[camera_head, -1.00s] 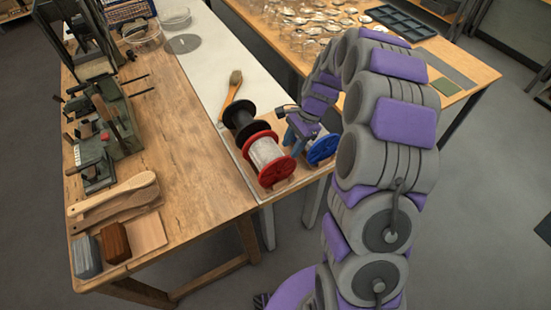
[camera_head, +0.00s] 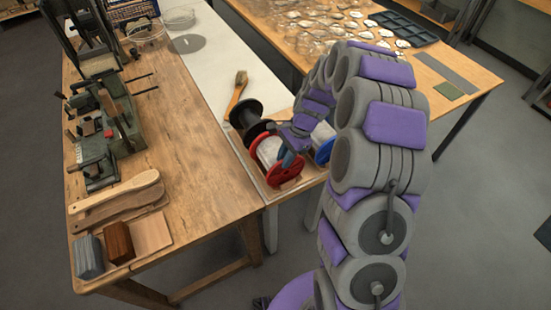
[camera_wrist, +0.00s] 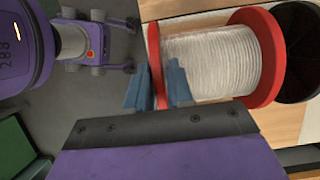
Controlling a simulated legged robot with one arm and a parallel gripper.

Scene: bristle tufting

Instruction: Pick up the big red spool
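The big red spool (camera_head: 284,176), with red flanges and pale thread, lies on its side at the front of the table, between a black spool and a blue spool. In the wrist view its thread-wound body (camera_wrist: 208,60) fills the upper right. My gripper (camera_head: 288,153) is over the near end of the red spool and partly hides it. In the wrist view the blue fingers of my gripper (camera_wrist: 157,80) stand apart, one on each side of the near red flange (camera_wrist: 155,50). I cannot tell whether they touch it.
The black spool (camera_head: 246,114) is just behind and left, and the blue spool (camera_head: 325,150) is close on the right. A wooden-handled brush (camera_head: 238,92) lies behind. A workbench (camera_head: 195,165) with clamps and wooden pieces stands left. Floor is open in front.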

